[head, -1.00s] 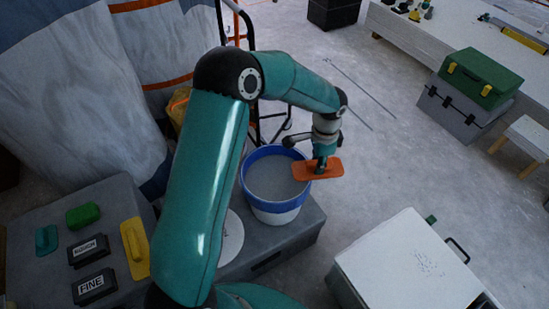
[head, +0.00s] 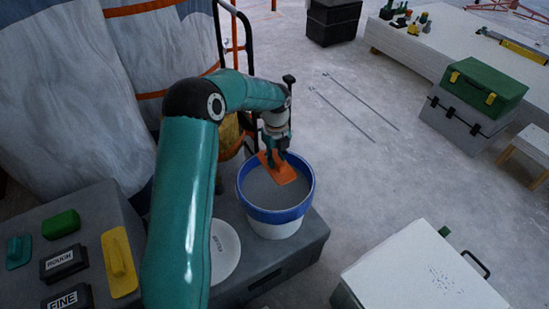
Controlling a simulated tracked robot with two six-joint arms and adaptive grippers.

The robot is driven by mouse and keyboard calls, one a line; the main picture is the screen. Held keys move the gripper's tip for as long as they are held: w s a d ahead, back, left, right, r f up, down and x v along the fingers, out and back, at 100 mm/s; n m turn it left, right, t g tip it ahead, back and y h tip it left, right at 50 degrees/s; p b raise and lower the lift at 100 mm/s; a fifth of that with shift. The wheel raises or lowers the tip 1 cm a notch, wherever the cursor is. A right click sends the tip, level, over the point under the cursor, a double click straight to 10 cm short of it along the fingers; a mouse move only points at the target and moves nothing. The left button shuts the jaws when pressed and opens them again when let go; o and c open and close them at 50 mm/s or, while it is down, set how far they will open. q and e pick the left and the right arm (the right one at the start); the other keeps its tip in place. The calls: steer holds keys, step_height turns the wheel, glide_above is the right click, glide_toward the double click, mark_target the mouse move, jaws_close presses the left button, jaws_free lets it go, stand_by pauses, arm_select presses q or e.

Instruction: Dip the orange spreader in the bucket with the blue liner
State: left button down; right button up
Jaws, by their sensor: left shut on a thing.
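The bucket with the blue liner (head: 300,209) stands on a grey box and holds grey material nearly to its rim. My left gripper (head: 277,156) is shut on the orange spreader (head: 283,174). My right gripper is not in view.
A white lid (head: 224,256) lies left of the bucket. A yellow float (head: 119,263) and black blocks marked ROUGH (head: 63,262) and FINE (head: 68,298) lie on the left grey box. A white-topped case (head: 420,275) stands at the lower right.

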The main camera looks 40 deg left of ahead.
arm_select(q)
step_height(320, 180, down, 12)
steer(key=b, duration=0.7)
stand_by(0.9)
step_height(320, 180, up, 11)
steer(key=p, duration=0.8)
